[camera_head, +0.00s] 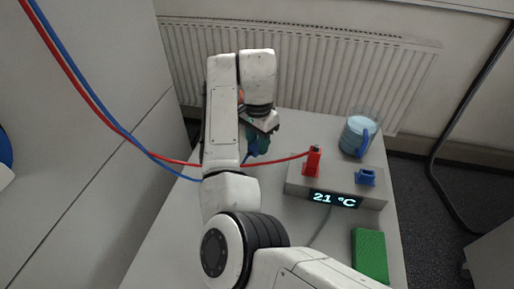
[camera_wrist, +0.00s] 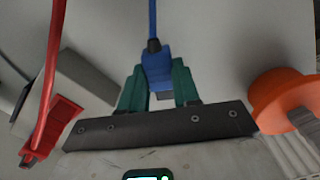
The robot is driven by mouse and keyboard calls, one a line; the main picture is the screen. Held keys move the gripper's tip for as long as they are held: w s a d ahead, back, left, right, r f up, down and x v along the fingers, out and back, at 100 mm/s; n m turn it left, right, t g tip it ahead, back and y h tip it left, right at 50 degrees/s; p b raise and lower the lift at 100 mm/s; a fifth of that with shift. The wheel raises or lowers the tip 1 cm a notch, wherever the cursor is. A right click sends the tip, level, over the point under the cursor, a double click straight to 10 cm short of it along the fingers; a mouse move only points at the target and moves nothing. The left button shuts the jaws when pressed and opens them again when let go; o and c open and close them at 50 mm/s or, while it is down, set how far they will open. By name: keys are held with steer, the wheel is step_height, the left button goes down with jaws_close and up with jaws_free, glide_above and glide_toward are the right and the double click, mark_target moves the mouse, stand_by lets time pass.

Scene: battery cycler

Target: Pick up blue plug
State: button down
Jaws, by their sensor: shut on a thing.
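The blue plug (camera_wrist: 157,72) is between the green fingers of my gripper (camera_wrist: 158,67) in the wrist view, and the fingers are shut on it. Its blue cable leaves the plug at the end away from my gripper. In the head view my gripper (camera_head: 262,138) is beyond the arm, left of the grey device, and my arm partly hides it. Only a little of the blue plug (camera_head: 251,158) shows there. I cannot tell whether the plug touches the table.
The grey device (camera_head: 296,182) reads 21 °C and holds a red plug (camera_head: 312,162) and a blue socket (camera_head: 366,177). An orange object (camera_wrist: 280,98) is near my gripper. Red and blue cables cross leftward.

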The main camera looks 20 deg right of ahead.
steer(key=s+d+r+p, duration=0.2)
steer(key=s+r+p, duration=0.2)
steer(key=s+r, duration=0.5)
steer(key=s, duration=0.4)
steer(key=shift+s+r, duration=0.2)
steer(key=shift+s, duration=0.1)
steer(key=shift+d, duration=0.15)
